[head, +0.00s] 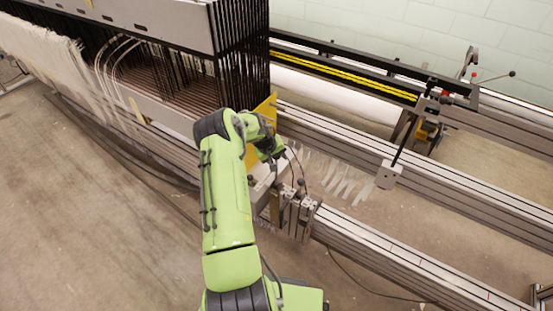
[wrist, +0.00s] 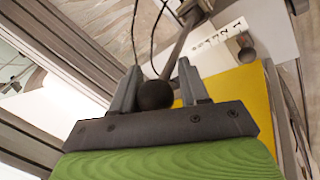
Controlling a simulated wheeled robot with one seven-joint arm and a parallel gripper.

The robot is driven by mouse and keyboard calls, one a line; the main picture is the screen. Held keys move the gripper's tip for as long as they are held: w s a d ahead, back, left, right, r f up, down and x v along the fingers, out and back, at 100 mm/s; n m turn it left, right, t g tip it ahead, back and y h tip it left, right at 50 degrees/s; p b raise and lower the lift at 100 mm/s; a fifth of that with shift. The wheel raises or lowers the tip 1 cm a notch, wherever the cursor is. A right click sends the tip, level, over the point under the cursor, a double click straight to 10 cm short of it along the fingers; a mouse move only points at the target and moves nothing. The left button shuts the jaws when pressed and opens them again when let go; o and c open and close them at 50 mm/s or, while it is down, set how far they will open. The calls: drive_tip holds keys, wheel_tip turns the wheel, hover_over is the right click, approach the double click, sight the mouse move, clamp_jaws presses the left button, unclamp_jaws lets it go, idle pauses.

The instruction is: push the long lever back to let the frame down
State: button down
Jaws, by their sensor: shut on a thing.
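The long lever (wrist: 177,48) is a grey rod with a dark round knob (wrist: 156,95) at its near end. In the wrist view, my gripper (wrist: 159,68) has one finger on each side of the lever, shut on it by the knob. In the head view my gripper (head: 270,153) is beside the yellow plate (head: 266,112) and mostly hidden by my green arm, so the lever's grip is not clear there. The frame (head: 238,60), with rows of black uprights, stands behind and to the left of my arm.
A shorter knob (wrist: 246,55) sits by a numbered white label (wrist: 218,38), right of the lever. Clamp blocks (head: 300,212) stand on the near rail (head: 390,252). Thin dark cables run close by my gripper.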

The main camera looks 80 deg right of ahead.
drive_tip(key=c, duration=0.9)
unclamp_jaws()
drive_tip(key=shift+s+d, duration=0.15)
drive_tip(key=shift+s, duration=0.2)
drive_tip(key=shift+o, duration=0.7)
drive_tip(key=shift+d, duration=0.1)
drive_tip(key=shift+w, duration=0.15)
drive_tip(key=p+v, duration=0.2)
drive_tip(key=v, duration=1.3)
drive_tip(key=shift+r+p, duration=0.25)
drive_tip(key=shift+p, duration=0.15)
